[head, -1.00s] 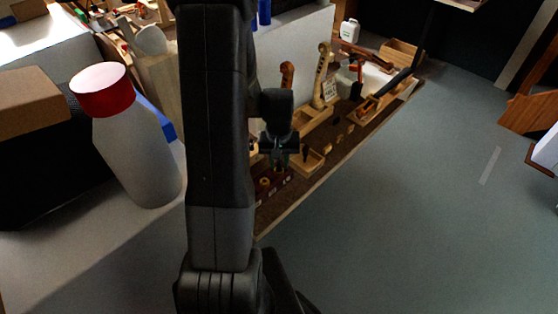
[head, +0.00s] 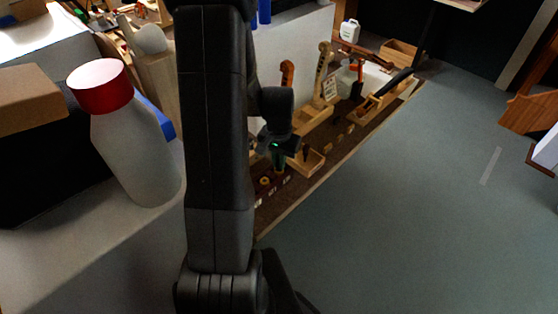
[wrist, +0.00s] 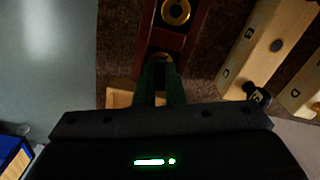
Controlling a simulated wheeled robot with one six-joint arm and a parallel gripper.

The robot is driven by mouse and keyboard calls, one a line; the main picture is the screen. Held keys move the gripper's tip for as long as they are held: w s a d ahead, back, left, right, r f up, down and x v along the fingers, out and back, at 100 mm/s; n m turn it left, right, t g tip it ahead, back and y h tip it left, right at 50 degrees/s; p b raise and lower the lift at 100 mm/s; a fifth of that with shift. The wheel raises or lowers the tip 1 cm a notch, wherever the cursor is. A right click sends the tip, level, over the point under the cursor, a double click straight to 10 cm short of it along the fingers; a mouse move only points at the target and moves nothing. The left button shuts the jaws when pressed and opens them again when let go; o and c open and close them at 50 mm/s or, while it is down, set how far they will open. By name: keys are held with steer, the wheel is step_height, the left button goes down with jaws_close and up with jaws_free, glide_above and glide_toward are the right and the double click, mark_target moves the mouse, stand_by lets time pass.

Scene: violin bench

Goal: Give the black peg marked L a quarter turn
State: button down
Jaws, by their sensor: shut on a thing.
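My gripper (wrist: 158,82) points down with its green fingers shut on a dark peg (wrist: 158,70). The peg stands at a brass ring in a dark red block, and the fingers hide most of it. I cannot read an L mark on it. The red block (wrist: 184,38) has another brass ring (wrist: 176,11) farther up in the wrist view.
A small wooden tray (head: 311,168) is close to the gripper. A white bottle with a red cap (head: 135,150) stands left of my arm. The floor at right is clear.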

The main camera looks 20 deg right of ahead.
steer(key=m, duration=0.5)
steer(key=shift+s+b, duration=0.1)
steer(key=shift+b, duration=0.2)
steer(key=shift+f, duration=0.1)
steer(key=shift+m, duration=1)
steer(key=m, duration=0.3)
steer(key=shift+b, duration=0.3)
